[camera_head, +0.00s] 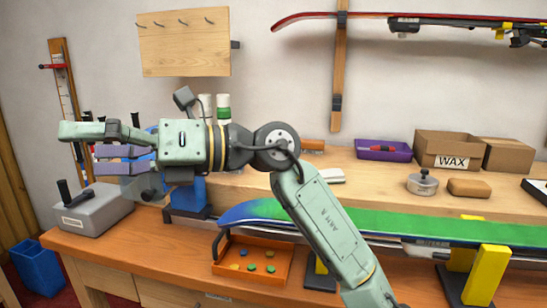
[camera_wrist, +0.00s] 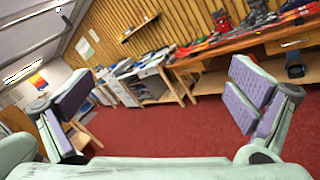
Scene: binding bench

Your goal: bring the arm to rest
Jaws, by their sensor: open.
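My gripper (camera_head: 102,155) is raised above the left part of the bench in the head view, reaching out to the left from the bent arm. Its purple-padded fingers stand apart and nothing is between them. In the wrist view my gripper (camera_wrist: 158,105) shows both fingers spread wide, one at each side, with red floor and distant benches beyond. The arm passes in front of the green and blue ski (camera_head: 400,224) and hides part of it.
The bench (camera_head: 150,250) carries a grey box with a handle (camera_head: 88,209), an orange tray of small pieces (camera_head: 220,267) and a yellow support (camera_head: 487,275). A WAX carton (camera_head: 453,149) and a purple tray (camera_head: 383,150) stand on the back shelf. A blue bin (camera_head: 36,268) stands at left.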

